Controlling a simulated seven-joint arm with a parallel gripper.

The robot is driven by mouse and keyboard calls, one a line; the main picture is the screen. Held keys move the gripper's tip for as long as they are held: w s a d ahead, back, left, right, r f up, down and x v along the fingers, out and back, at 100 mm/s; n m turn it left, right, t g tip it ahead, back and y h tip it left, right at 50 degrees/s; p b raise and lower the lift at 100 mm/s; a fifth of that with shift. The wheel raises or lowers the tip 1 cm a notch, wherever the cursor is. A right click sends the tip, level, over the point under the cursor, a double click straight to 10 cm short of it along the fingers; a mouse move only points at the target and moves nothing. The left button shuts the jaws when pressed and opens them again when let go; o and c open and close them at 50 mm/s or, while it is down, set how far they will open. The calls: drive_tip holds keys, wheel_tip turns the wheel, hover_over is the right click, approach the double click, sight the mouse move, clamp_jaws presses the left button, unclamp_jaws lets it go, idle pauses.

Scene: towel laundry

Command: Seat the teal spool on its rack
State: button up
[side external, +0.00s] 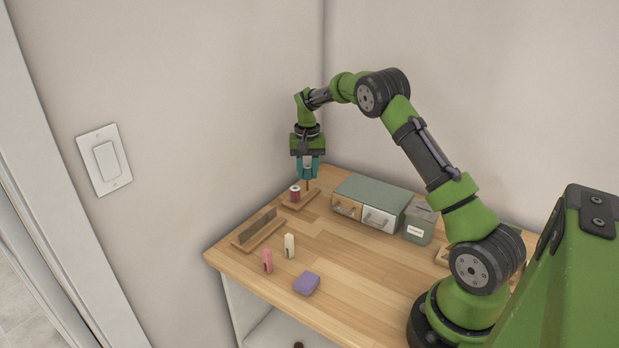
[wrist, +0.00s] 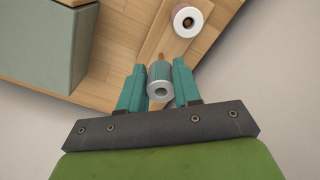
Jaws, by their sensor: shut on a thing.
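My gripper (side external: 307,172) has teal fingers and points down over the spool rack (side external: 299,201), a small wooden board near the table's back left corner. In the wrist view my gripper (wrist: 160,70) is shut on the teal spool (wrist: 160,82), which has a pale end with a dark hole. In the side view the fingers and spool blend in colour. A wooden peg (side external: 308,185) stands on the rack just below the fingers; its tip shows beside the spool in the wrist view (wrist: 160,57). A red spool (side external: 295,193) with a white top stands on the rack's other end.
A grey-green drawer box (side external: 372,194) stands right of the rack, with a labelled canister (side external: 419,226) beside it. A slotted wooden holder (side external: 258,231), a pink clip (side external: 267,261), a cream clip (side external: 289,245) and a purple block (side external: 306,283) are nearer the front. Walls stand close behind.

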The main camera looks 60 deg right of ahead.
sight(307, 179)
drive_tip(key=shift+f, duration=2.05)
idle(0.8)
drive_tip(key=o, duration=1.6)
drive_tip(key=shift+r, duration=3.5)
